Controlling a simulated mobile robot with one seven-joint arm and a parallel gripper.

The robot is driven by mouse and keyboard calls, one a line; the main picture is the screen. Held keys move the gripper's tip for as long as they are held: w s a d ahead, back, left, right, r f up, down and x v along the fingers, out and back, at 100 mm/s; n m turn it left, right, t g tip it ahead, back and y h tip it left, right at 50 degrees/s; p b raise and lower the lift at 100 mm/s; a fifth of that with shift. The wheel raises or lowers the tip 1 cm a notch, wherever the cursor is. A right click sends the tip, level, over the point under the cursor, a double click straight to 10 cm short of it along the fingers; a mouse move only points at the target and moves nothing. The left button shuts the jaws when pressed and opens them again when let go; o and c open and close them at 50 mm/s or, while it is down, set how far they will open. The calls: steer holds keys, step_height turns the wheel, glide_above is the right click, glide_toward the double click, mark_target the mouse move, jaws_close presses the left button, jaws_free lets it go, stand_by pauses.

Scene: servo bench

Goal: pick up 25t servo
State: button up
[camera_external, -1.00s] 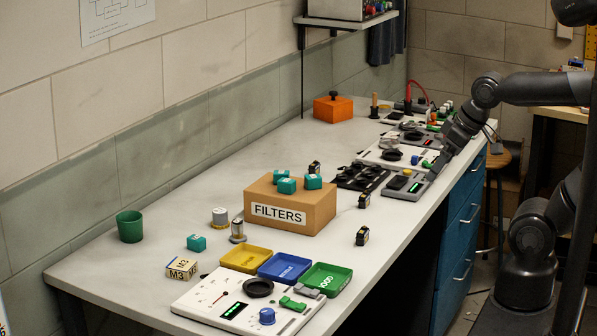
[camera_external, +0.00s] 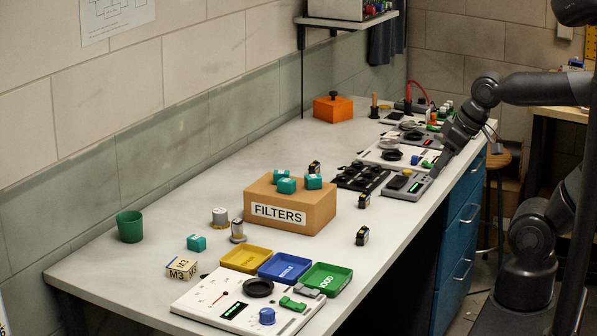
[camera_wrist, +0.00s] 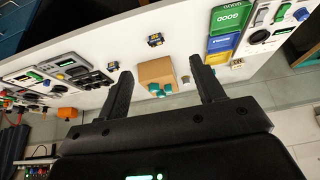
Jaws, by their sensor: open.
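I cannot read which is 25t. My gripper (camera_external: 435,174) is at the right edge of the bench, apart from the servos. In the wrist view its fingers (camera_wrist: 158,72) are open and empty, with a dark servo (camera_wrist: 154,40) beyond them.
The FILTERS box (camera_external: 320,208) stands mid-bench. Yellow (camera_external: 246,259), blue (camera_external: 285,268) and green (camera_external: 327,280) trays sit in front, beside a white panel (camera_external: 205,290). A green cup (camera_external: 130,226) stands left. Devices (camera_external: 405,188) crowd the bench near my gripper. The back left surface is clear.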

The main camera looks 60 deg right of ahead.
steer(key=w+d+r, duration=0.2)
steer(key=w+r, duration=0.1)
steer(key=w, duration=0.5)
steer(key=w+d+r, duration=0.3)
steer(key=w, duration=0.4)
steer(key=g, duration=0.1)
glide_above(314, 164)
steer(key=s, duration=0.2)
steer(key=f, duration=2.3)
steer(key=shift+s+d+f, duration=0.2)
steer(key=shift+d+f, duration=0.1)
steer(key=shift+f, duration=0.05)
steer(key=shift+x, duration=2.65)
steer(key=shift+w+a+r, duration=0.15)
